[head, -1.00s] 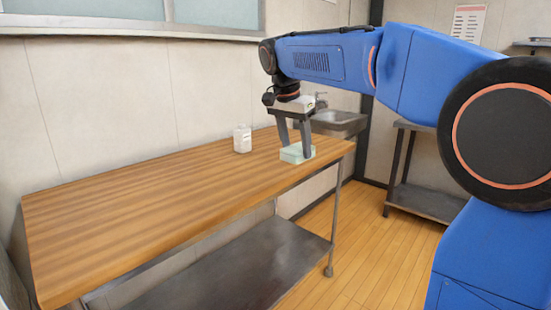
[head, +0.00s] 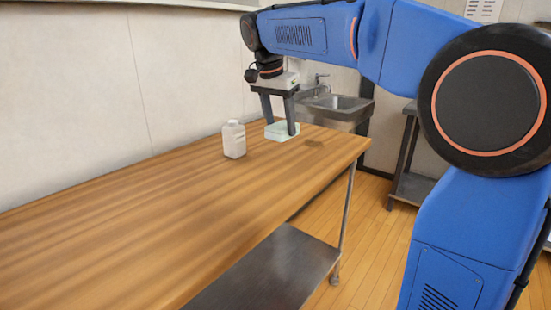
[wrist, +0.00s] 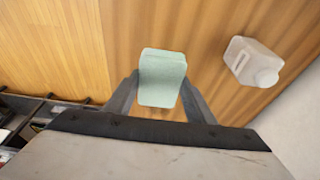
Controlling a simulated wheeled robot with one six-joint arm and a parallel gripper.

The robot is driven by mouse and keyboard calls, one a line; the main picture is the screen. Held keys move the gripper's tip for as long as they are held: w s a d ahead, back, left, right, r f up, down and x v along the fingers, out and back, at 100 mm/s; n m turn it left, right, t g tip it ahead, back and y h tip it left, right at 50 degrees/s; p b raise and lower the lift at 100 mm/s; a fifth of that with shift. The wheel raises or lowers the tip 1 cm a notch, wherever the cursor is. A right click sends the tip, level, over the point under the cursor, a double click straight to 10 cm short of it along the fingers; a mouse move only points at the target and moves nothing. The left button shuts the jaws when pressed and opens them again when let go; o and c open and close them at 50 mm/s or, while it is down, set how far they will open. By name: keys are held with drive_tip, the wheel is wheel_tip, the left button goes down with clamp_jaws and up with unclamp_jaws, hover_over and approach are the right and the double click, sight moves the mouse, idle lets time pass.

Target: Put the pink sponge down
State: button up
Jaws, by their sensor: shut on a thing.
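A pale green, sponge-like block (head: 283,132) is between the fingers of my gripper (head: 280,126); no pink sponge is in view. In the head view the block hangs above the far right end of the wooden table, with a dark shadow on the wood to its right. In the wrist view the block (wrist: 162,77) sits between the two grey fingers of my gripper (wrist: 160,88), which are shut on its sides. The wooden table (head: 190,200) is below it and looks bare under the block.
A white plastic bottle (head: 234,142) stands upright on the table, left of the block, and shows in the wrist view (wrist: 254,62) to the right. A metal sink (head: 340,106) is beyond the table's far end. The table's near part is clear.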

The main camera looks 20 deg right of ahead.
sight(275, 128)
drive_tip(key=shift+w+f, duration=0.15)
drive_tip(key=shift+f, duration=4.8)
drive_tip(key=shift+f, duration=0.15)
drive_tip(key=o, duration=1.1)
drive_tip(key=v, duration=1.2)
drive_tip(key=shift+r, duration=0.25)
drive_tip(key=s+d+f+n+t+y, duration=0.1)
drive_tip(key=s+d+f+n, duration=0.3)
drive_tip(key=s, duration=0.4)
drive_tip(key=s+d+f+n+y, duration=0.1)
drive_tip(key=s+d+f+n, duration=0.15)
drive_tip(key=s+f, duration=0.45)
drive_tip(key=s+d+f+n, duration=0.1)
drive_tip(key=s+f, duration=0.3)
drive_tip(key=s, duration=0.1)
drive_tip(key=s+d+f+n+t, duration=0.1)
drive_tip(key=s+f+n, duration=0.1)
drive_tip(key=s+f, duration=0.3)
drive_tip(key=s+d+f+n+t, duration=0.1)
drive_tip(key=s+f, duration=0.4)
drive_tip(key=s, duration=0.1)
drive_tip(key=shift+s+d+y, duration=0.1)
drive_tip(key=shift+s+y, duration=0.2)
